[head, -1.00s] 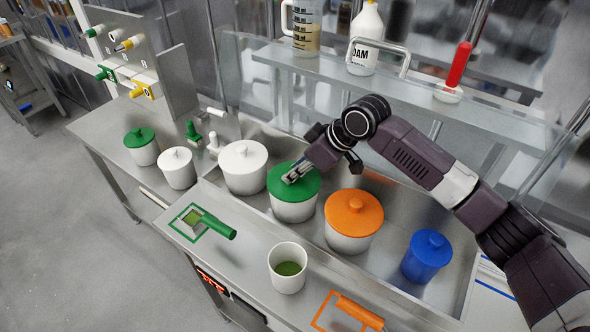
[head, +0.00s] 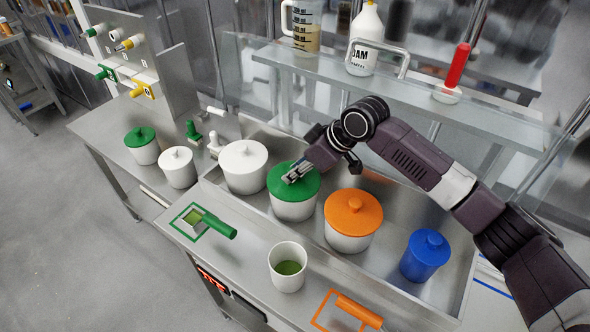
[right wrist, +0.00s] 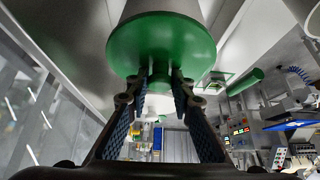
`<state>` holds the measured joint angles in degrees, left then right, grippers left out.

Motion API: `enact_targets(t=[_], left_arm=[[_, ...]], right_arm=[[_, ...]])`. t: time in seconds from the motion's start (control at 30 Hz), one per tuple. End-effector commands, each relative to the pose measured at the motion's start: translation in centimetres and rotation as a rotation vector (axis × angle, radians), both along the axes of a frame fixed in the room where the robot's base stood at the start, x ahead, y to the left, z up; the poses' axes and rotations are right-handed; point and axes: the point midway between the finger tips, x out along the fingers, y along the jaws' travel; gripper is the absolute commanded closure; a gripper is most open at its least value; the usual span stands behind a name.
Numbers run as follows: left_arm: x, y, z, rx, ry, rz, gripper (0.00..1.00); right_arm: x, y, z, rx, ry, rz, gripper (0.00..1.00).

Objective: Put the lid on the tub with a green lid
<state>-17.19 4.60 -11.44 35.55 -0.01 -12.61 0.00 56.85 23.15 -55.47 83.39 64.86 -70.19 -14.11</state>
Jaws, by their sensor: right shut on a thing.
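A white tub (head: 292,208) stands in the steel basin, and a green lid (head: 306,190) lies on its top, looking level and seated. My right gripper (head: 292,178) is at the middle of this lid and is shut on its knob. The right wrist view shows the green lid (right wrist: 162,45) close up with the knob between the two fingers (right wrist: 160,80). The gripper hides the knob in the head view. My left gripper is not in view.
A white-lidded tub (head: 244,170) stands left of it, an orange-lidded tub (head: 352,222) and a blue tub (head: 424,258) right. A smaller green-lidded tub (head: 141,148) is far left. An open cup (head: 287,270), a green-handled tool (head: 216,224) and an orange-handled one (head: 358,311) are in front.

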Motion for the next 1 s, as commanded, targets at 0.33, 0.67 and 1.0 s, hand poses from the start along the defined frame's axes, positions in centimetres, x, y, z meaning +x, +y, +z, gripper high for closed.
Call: enact_targets(t=[0.33, 0.67, 1.0], left_arm=[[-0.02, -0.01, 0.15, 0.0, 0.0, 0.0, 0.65], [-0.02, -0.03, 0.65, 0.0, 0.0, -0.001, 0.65], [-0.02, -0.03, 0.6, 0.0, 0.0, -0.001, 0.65]], right_arm=[[-0.01, 0.02, 0.03, 0.0, 0.0, 0.0, 0.98], [0.0, 0.06, -0.17, 0.001, 0.0, 0.001, 0.98], [0.01, 0.03, -0.24, 0.001, -0.001, 0.001, 0.98]])
